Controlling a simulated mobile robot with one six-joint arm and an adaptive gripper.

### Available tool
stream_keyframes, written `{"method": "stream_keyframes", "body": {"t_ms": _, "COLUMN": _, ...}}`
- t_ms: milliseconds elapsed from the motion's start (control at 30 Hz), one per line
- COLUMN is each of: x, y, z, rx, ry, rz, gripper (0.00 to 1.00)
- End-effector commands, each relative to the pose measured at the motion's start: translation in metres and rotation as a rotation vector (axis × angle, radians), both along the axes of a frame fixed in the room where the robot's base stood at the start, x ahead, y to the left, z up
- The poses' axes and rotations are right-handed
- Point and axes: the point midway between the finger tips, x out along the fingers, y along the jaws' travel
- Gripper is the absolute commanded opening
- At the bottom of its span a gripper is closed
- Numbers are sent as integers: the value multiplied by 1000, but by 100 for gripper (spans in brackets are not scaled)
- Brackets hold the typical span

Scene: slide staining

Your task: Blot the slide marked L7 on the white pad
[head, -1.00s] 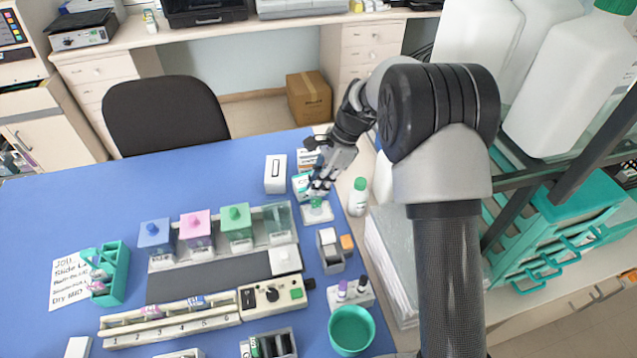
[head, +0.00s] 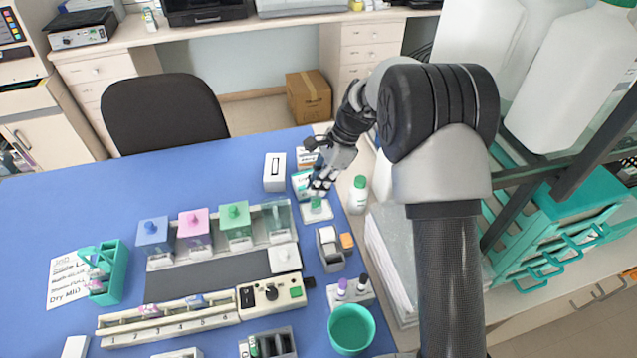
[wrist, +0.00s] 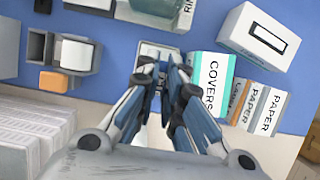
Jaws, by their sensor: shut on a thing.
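My gripper (head: 318,194) is at the right side of the blue table, fingers pointing down, shut on a small slide (head: 316,204) with a green-tinted part. The slide is just above or touching the white pad (head: 318,214); I cannot tell which. No L7 mark can be read on it. In the wrist view, my gripper's fingers (wrist: 163,78) close together over the pad (wrist: 148,49) and hide most of the slide.
A white box (head: 275,173) and a COVERS box (wrist: 211,83) stand close by. A tape-like dispenser (head: 329,249) is in front. The staining jars' rack (head: 283,220) is left. Open table lies far left.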

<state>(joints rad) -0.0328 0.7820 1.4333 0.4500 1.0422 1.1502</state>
Motion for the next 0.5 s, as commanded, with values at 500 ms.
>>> {"method": "stream_keyframes", "body": {"t_ms": 500, "x": 0, "y": 0, "z": -7, "rx": 0, "ry": 0, "rz": 0, "gripper": 0}}
